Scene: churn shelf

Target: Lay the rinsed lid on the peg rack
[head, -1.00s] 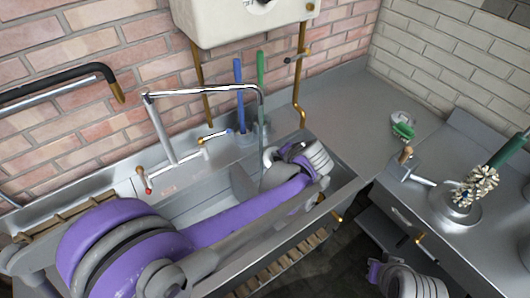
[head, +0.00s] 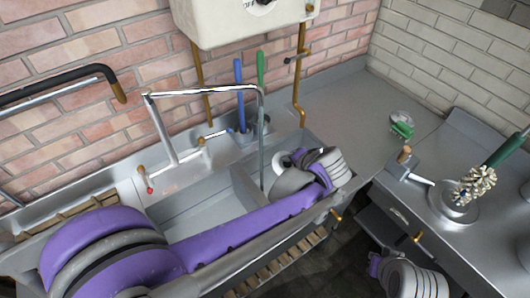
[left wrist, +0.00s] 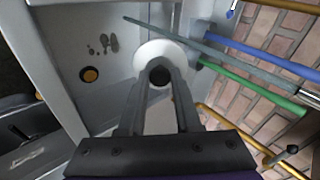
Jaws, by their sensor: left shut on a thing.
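My left gripper (left wrist: 160,82) is shut on the lid. The lid (left wrist: 148,52) is a pale disc with a black knob between my fingertips. In the head view only a pale sliver of the lid (head: 283,159) shows beside my left wrist, over the right part of the sink; my left gripper (head: 290,170) is partly hidden there by its own wrist. A wooden slatted strip (head: 75,212) at the sink's left end may be the peg rack; my left arm covers part of it. My right gripper is not seen; only part of my right arm shows at lower right.
The tap (head: 165,130) arches over the sink (head: 205,203), with a thin stream under its spout. A blue handle (head: 239,95) and a green handle (head: 260,85) stand behind. The right counter (head: 445,150) holds a bristle brush (head: 473,185) and green-white object (head: 402,126).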

